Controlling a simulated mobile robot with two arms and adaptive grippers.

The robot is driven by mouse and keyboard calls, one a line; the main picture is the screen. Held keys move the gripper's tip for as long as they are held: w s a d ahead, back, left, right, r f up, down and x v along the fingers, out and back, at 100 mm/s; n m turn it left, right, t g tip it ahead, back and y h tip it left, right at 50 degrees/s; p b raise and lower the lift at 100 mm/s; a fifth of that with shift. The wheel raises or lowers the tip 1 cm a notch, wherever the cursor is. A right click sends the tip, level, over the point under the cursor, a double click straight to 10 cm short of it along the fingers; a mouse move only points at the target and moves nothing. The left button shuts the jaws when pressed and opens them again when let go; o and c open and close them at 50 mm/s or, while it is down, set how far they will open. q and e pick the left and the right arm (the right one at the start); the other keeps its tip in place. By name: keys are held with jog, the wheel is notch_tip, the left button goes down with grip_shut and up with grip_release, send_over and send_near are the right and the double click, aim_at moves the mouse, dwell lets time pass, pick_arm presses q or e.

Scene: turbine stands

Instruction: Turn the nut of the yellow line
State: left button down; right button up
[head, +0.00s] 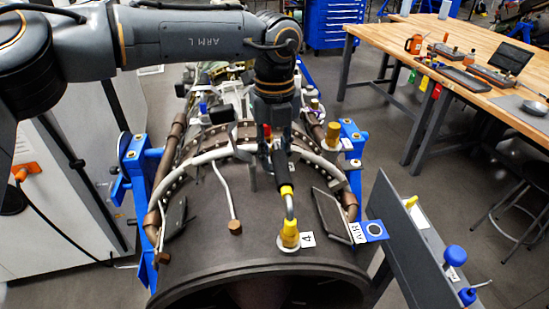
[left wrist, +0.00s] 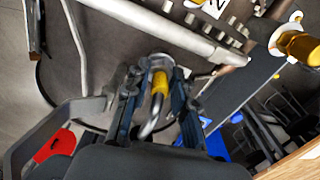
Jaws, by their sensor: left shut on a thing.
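The yellow line shows in the head view as a black sleeve (head: 281,163), a yellow band (head: 287,191) and a bent silver tube (head: 291,208). The tube runs down into a yellow nut (head: 289,234) on a pale round fitting beside the label 4. My left gripper (head: 275,148) is at the line's upper end, shut on it; the exact contact is hard to see. In the left wrist view, the nut (left wrist: 160,83) and bent tube (left wrist: 149,128) appear between the fingers of my left gripper (left wrist: 161,75). No right gripper shows.
The dark turbine casing (head: 205,245) sits in a blue stand (head: 140,165). A pale curved pipe (head: 205,155), a thin tube with a brown end (head: 235,227) and a brass cap (head: 332,138) are close by. A wooden bench (head: 470,65) stands at right. Grey floor lies between.

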pick_arm(q)
jog(key=c, duration=1.1)
grip_release()
jog(key=shift+r, duration=0.15)
notch_tip(320, 180, up, 12)
jog(key=shift+f, duration=0.15)
